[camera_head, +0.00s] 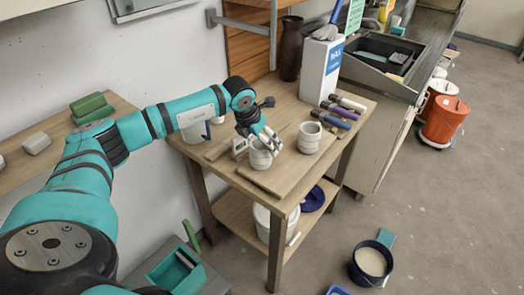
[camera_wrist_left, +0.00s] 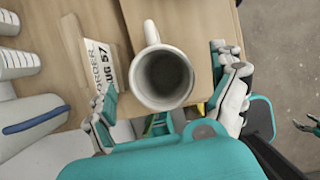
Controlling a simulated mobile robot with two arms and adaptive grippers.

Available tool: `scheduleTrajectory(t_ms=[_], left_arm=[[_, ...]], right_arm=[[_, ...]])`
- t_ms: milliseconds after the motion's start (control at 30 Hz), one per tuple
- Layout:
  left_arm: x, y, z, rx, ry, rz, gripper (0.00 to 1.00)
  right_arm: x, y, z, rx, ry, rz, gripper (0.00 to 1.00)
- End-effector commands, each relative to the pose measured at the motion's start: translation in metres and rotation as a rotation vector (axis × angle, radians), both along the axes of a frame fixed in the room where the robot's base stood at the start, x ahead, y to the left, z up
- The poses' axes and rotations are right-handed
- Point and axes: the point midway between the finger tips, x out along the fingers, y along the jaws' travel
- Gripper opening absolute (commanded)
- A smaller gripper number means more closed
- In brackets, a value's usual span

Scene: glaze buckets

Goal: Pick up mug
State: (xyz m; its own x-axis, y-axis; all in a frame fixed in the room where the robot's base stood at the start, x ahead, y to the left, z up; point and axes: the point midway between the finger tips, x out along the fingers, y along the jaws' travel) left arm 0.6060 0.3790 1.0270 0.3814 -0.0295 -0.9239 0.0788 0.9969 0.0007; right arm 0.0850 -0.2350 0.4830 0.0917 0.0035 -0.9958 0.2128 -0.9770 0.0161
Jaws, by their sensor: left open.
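A pale mug (camera_head: 260,158) stands on a wooden board on the small table, under my left gripper (camera_head: 264,138). In the left wrist view the mug (camera_wrist_left: 162,76) is seen from above, with its open mouth facing the camera and its handle at the top. My left gripper (camera_wrist_left: 170,102) is open, with one finger on each side of the mug and visible gaps between.
A second pale mug (camera_head: 309,138) stands to the right, near several dark-handled tools (camera_head: 336,116). A white box (camera_head: 320,70) and a brown vase (camera_head: 291,48) are behind. A dark bucket (camera_head: 371,263) stands on the floor.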

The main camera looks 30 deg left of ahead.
Motion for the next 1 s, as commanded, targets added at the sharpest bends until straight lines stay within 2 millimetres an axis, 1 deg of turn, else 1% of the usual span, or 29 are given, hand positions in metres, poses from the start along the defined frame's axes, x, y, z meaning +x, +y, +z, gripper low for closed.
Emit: scheduleTrajectory(t_ms=[33, 200, 400, 433, 900, 967, 1000], left_arm=[[0.003, -0.001, -0.004, -0.001, 0.003, 0.001, 0.94], [0.009, -0.001, -0.02, -0.002, 0.001, 0.001, 0.94], [0.009, -0.001, -0.021, -0.001, -0.001, 0.001, 0.94], [0.009, -0.001, -0.021, -0.001, -0.001, 0.001, 0.93], [0.009, -0.001, -0.021, 0.0, -0.001, 0.001, 0.32], [0.009, -0.001, -0.021, 0.0, -0.001, 0.001, 0.24], [0.01, -0.001, -0.02, -0.002, -0.003, 0.001, 0.22]], right_arm=[[0.0, 0.0, 0.008, 0.0, 0.0, 0.0, 0.66], [0.0, 0.0, 0.01, 0.0, 0.0, 0.0, 0.66], [0.0, 0.0, 0.009, 0.0, 0.0, 0.0, 0.66], [0.0, 0.0, 0.009, 0.0, 0.0, 0.0, 0.66], [0.0, 0.0, 0.009, 0.0, -0.001, 0.0, 0.66], [0.0, 0.0, 0.009, 0.0, -0.001, 0.0, 0.66], [0.0, 0.0, 0.01, 0.0, -0.001, 0.0, 0.66]])
